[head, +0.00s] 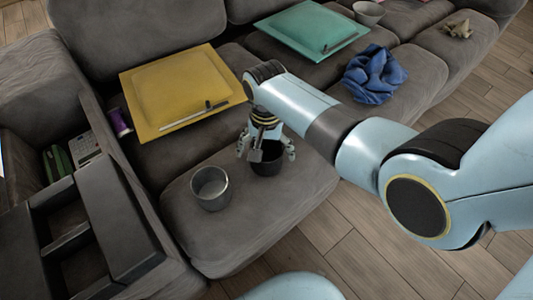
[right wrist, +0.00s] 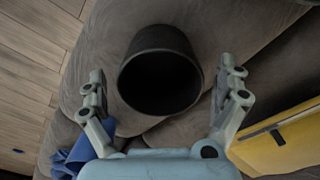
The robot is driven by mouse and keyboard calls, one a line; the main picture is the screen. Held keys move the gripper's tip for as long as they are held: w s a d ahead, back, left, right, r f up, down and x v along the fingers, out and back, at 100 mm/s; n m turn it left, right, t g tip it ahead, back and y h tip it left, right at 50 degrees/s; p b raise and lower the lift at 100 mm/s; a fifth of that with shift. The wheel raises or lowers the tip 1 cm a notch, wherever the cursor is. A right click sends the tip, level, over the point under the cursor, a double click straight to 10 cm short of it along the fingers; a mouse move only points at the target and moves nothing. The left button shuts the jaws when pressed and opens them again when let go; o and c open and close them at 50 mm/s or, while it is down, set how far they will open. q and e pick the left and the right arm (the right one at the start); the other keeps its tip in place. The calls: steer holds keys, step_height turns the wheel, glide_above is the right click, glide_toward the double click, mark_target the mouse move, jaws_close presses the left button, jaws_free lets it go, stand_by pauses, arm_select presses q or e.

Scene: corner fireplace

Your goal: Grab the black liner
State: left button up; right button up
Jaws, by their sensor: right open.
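The black liner (head: 267,166), a dark round cup with an open top, stands on the front seat cushion of the grey sofa. My right gripper (head: 266,151) is over it, pointing down, with its fingers open on either side. In the right wrist view the liner (right wrist: 160,72) shows its dark open mouth between the spread fingers of the gripper (right wrist: 162,76), with gaps visible on both sides. My right wrist hides part of the liner in the head view. My left gripper is not in view.
A grey cup (head: 210,188) stands left of the liner on the same cushion. A yellow folder-like object (head: 180,90), a green one (head: 312,30) and a blue cloth (head: 374,74) lie on the sofa. A dark divided organizer (head: 115,215) is at left.

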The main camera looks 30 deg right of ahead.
steer(key=c, duration=1.1)
steer(key=shift+r, duration=0.1)
steer(key=shift+c, duration=0.2)
